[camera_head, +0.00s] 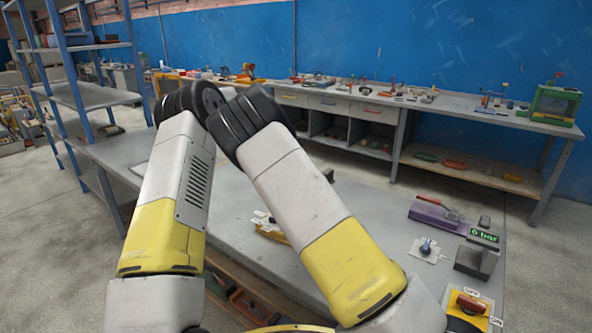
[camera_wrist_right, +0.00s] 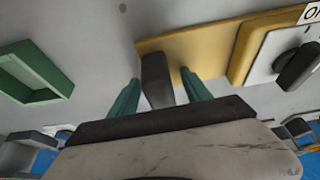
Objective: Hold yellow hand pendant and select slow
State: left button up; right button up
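In the head view a yellow device with small white labels (camera_head: 270,230) lies on the bench, partly hidden behind my right arm; I cannot tell its full shape. In the right wrist view my right gripper (camera_wrist_right: 160,78) has two teal fingers, open, one on each side of a dark grey block (camera_wrist_right: 157,82), with a narrow gap on both sides. A flat yellow plate (camera_wrist_right: 205,48) lies behind it. Beside it is a yellow-edged white panel with a black knob (camera_wrist_right: 298,66) and a cut-off label starting with O. I cannot tell whether this is the same device. My left gripper is out of view.
At the bench's right stand a yellow OFF/ON switch plate (camera_head: 462,303), a "0 bar" display (camera_head: 484,236), a plate with a blue knob (camera_head: 427,247) and a purple tool (camera_head: 437,215). A green tray (camera_wrist_right: 42,72) is left in the wrist view. Blue shelving (camera_head: 85,95) stands left.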

jog(key=shift+r, duration=0.1)
jog(key=v, duration=1.2)
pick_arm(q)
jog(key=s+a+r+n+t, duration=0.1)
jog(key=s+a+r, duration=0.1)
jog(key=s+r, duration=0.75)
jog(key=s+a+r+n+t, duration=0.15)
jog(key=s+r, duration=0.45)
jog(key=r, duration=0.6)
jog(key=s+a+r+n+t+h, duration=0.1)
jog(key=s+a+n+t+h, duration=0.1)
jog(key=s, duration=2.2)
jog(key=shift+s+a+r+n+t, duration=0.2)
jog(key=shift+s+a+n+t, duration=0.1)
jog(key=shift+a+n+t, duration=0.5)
pick_arm(e)
jog(key=s+d+r+n+t+y, duration=0.1)
jog(key=s+d+r, duration=0.4)
jog(key=s+r, duration=0.6)
jog(key=s+d+r+n+t+y, duration=0.1)
jog(key=s+d+r+n+y, duration=0.2)
jog(key=s+r, duration=0.9)
jog(key=s+d+n, duration=0.1)
jog(key=s+n, duration=0.2)
jog(key=s, duration=0.1)
jog(key=shift+d+r+y, duration=0.3)
jog(key=shift+d, duration=0.05)
